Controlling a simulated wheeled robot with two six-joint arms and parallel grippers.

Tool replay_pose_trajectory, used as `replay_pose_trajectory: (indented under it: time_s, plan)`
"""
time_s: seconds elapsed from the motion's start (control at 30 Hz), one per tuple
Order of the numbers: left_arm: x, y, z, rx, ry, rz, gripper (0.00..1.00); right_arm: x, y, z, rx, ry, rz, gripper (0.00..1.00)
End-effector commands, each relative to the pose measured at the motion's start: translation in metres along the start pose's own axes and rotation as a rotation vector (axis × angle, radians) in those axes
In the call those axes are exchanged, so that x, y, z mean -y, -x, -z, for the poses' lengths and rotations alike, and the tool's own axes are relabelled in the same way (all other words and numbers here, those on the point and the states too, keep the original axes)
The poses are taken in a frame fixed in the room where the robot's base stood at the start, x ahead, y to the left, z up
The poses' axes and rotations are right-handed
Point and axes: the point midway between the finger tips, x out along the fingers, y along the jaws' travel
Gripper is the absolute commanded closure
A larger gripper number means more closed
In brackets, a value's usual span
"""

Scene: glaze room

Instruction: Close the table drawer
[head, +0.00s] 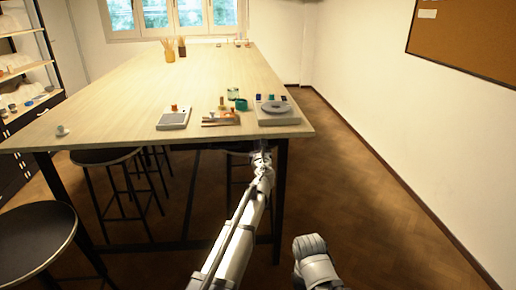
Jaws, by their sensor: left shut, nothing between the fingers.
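The long wooden table (110,105) stretches away from me toward the window. My left arm reaches up from the bottom to the table's near edge. My left gripper (262,147) is at that edge, right of its middle, just below the tabletop. It looks shut and empty. I cannot make out the table drawer's front or handle; the gripper and the shade under the top cover that area. Whether the gripper touches a drawer I cannot tell. Part of my right arm shows low, right of the left arm; its fingers do not show.
On the tabletop near the gripper are a grey scale (173,119), a board with small tools (221,118), a green cup (241,104) and a tray with a round plate (290,116). Black stools (36,238) stand at the left. The floor (375,200) at the right is clear.

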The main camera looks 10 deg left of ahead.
Motion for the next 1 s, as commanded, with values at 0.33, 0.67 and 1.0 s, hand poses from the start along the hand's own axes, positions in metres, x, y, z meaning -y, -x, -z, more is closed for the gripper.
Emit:
replay_pose_trajectory:
  time_s: [0.33,0.67,1.0]
  plan:
    - [-0.001,-0.007,-0.003,0.004,-0.009,-0.003,1.0,0.0,0.002,0.0,0.0,0.0,0.0,1.0]
    - [-0.007,0.035,-0.002,0.002,-0.003,-0.002,1.0,0.0,0.001,0.0,0.0,0.0,0.0,1.0]
    - [-0.007,0.113,-0.001,0.001,-0.001,0.0,1.0,0.0,0.001,0.0,0.0,0.0,0.0,1.0]
